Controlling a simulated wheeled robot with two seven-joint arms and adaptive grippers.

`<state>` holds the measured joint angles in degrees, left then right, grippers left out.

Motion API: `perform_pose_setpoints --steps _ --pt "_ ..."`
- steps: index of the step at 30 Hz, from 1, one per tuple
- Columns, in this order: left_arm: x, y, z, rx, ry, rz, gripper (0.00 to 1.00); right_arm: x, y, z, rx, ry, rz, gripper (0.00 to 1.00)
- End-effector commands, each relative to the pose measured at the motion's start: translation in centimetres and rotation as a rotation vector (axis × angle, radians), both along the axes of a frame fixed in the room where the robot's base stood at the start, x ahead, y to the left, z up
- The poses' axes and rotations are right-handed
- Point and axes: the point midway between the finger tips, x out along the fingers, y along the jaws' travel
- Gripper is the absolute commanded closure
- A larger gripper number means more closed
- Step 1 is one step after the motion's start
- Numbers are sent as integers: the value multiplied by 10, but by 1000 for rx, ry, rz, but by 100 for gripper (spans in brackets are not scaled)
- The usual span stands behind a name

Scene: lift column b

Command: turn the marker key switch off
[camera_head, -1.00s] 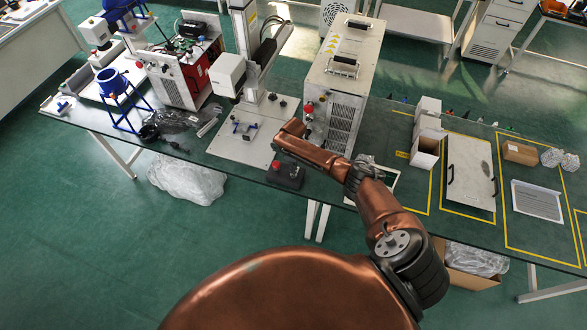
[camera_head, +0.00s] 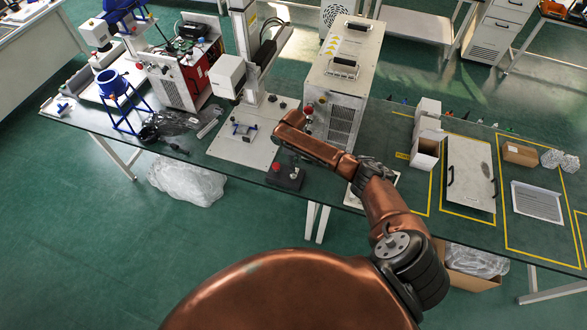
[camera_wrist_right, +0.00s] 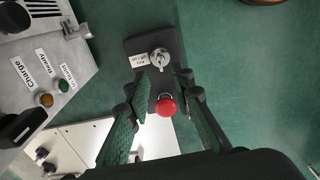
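A black control box (camera_head: 285,178) stands near the front edge of the table in the head view. In the right wrist view, the box carries a silver key switch (camera_wrist_right: 158,59) with a small white label beside it. A red push button (camera_wrist_right: 166,105) is on the same box. My right gripper (camera_wrist_right: 166,82) is open and empty, its two green-padded fingers apart on either side of the box. The key lies just beyond the fingertips and between them in the picture, with no visible contact. In the head view my right arm partly hides this area. My left gripper is not in view.
A grey cabinet (camera_head: 345,75) stands behind my right arm. Its panel shows another key (camera_wrist_right: 75,32) and labelled lights in the wrist view. A pale plate (camera_head: 235,146) with a column lies to the left. White boxes (camera_head: 425,150) stand to the right.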

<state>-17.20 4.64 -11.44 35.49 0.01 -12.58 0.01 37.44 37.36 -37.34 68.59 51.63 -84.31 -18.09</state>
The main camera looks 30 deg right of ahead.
Motion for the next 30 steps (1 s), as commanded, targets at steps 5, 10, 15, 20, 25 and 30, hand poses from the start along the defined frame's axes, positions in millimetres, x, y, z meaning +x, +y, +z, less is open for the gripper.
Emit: perform_pose_setpoints --steps 5,10,15,20,25,30 --pt "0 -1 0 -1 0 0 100 0 -1 37 -2 -3 2 78" --pt "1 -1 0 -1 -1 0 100 0 0 59 0 -1 0 78" --pt "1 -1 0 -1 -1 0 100 0 -1 67 -1 1 0 78" --pt "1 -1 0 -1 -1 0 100 0 -1 68 -1 1 0 78" --pt "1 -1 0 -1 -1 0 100 0 0 67 -1 1 0 78" --pt "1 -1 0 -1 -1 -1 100 0 0 67 -1 1 0 78"
